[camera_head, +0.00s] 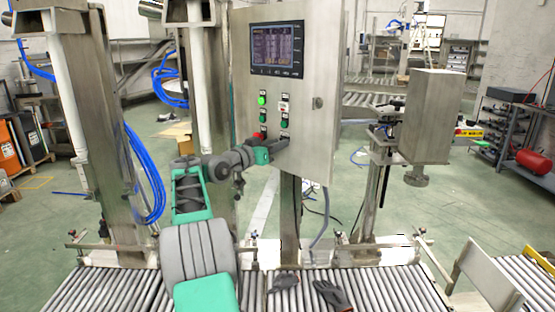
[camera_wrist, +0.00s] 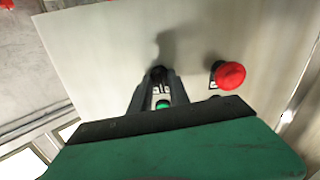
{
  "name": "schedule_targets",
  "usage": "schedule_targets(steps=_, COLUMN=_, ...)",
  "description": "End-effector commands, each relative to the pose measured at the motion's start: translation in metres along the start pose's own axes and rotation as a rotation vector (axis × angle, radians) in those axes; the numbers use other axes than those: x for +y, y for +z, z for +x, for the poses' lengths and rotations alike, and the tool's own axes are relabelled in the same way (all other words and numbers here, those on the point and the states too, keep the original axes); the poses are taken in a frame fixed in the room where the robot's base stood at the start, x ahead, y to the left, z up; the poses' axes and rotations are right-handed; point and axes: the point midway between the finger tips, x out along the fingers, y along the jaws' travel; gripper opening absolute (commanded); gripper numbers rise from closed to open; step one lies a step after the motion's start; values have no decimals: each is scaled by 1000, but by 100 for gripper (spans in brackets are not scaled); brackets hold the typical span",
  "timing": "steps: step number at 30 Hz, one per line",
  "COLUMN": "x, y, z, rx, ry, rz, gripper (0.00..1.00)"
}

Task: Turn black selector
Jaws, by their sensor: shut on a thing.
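My gripper (camera_head: 283,141) reaches the lower part of the steel control cabinet (camera_head: 307,160), at the right column of buttons. In the wrist view its two fingers (camera_wrist: 160,84) are shut on the black selector (camera_wrist: 157,73), one on each side. Only a small dark part of the selector shows between the fingertips, so its angle is hard to tell. In the head view my gripper hides the selector. A green button (camera_wrist: 162,104) shows between the fingers in the wrist view and above my gripper in the head view (camera_head: 284,122).
A lit green button (camera_head: 262,100) and a screen (camera_head: 277,49) are higher up. A roller conveyor (camera_head: 385,290) with dark gloves (camera_head: 331,295) lies below.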

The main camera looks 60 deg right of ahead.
Motion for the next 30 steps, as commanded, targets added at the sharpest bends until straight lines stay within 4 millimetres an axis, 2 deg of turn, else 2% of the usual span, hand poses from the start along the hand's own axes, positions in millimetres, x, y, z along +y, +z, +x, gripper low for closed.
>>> schedule_targets(steps=1, x=-2, y=8, z=0, rx=0, ry=-2, rz=45, gripper=0)
schedule_targets(steps=18, x=0, y=6, z=0, rx=-2, ry=-2, rz=581, gripper=0)
schedule_targets(steps=30, x=1, y=4, z=0, rx=-2, ry=-2, rz=851, gripper=0)
